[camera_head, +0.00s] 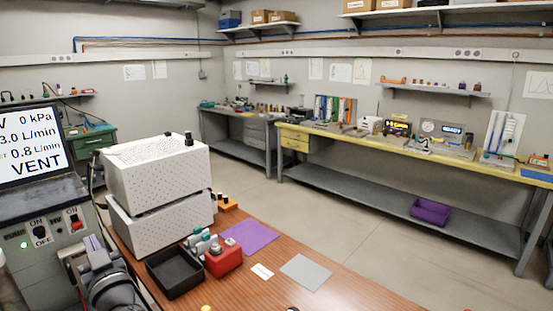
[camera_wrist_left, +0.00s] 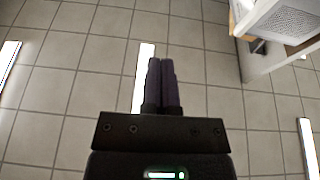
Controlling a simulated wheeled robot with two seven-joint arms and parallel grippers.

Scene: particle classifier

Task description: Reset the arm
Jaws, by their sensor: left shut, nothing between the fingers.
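My left arm comes in at the lower left of the head view, with its gripper (camera_head: 92,243) in front of the grey control panel. In the left wrist view the two dark purple fingers (camera_wrist_left: 162,62) lie side by side, shut with nothing between them. They stand over bare tiled floor, apart from any object. My right gripper shows in neither view.
The wooden table (camera_head: 345,292) holds a white perforated box (camera_head: 155,175), a black tray (camera_head: 172,270), a red device (camera_head: 224,260), a purple mat (camera_head: 250,236) and a grey mat (camera_head: 306,271). The control panel (camera_head: 45,240) stands close beside my left arm. Floor beyond the table is clear.

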